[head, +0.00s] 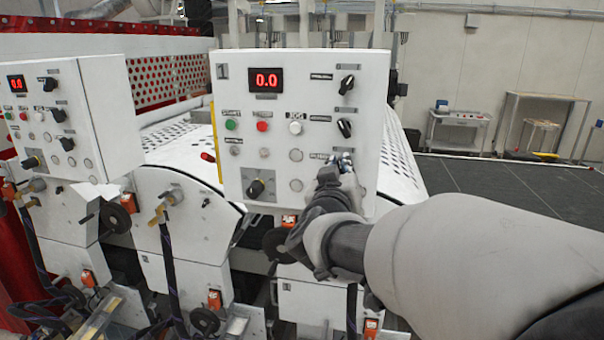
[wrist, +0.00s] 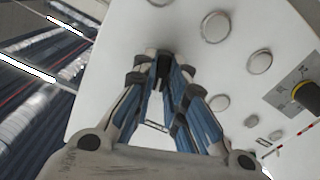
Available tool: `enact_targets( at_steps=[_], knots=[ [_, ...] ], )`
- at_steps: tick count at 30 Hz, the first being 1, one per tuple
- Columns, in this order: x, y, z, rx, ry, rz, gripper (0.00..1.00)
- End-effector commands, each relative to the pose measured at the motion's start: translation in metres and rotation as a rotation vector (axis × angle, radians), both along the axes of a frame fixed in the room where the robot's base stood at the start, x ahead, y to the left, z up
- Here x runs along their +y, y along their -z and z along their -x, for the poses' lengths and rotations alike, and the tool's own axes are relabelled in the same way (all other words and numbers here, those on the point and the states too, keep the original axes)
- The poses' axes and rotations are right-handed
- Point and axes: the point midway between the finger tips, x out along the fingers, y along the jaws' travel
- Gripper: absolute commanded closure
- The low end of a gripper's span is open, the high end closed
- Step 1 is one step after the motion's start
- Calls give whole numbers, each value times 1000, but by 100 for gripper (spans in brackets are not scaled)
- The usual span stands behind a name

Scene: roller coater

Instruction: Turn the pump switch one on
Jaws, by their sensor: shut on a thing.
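The white control panel marked 1 (head: 300,102) faces me in the head view. Its right column has black rotary switches, an upper one (head: 347,83) and a middle one (head: 344,128). My gripper (head: 343,158) is at the panel's lower right, below the middle switch, next to a small label. In the wrist view my gripper (wrist: 164,68) is shut on a small black switch knob (wrist: 163,64) on the white panel face. The fingers hide most of this knob, and its turn angle cannot be told. In the head view the gripper covers it.
The panel also has a red 0.0 display (head: 266,80), green (head: 230,125), red (head: 262,126) and white (head: 295,127) buttons, and a large black knob (head: 256,187). A second control panel (head: 85,95) stands at left.

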Motion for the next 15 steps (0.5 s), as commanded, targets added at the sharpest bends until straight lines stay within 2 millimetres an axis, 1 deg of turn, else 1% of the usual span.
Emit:
enact_targets(
  at_steps=[15],
  knots=[
    [-3,2,1,-151,1,-458,100]
  ],
)
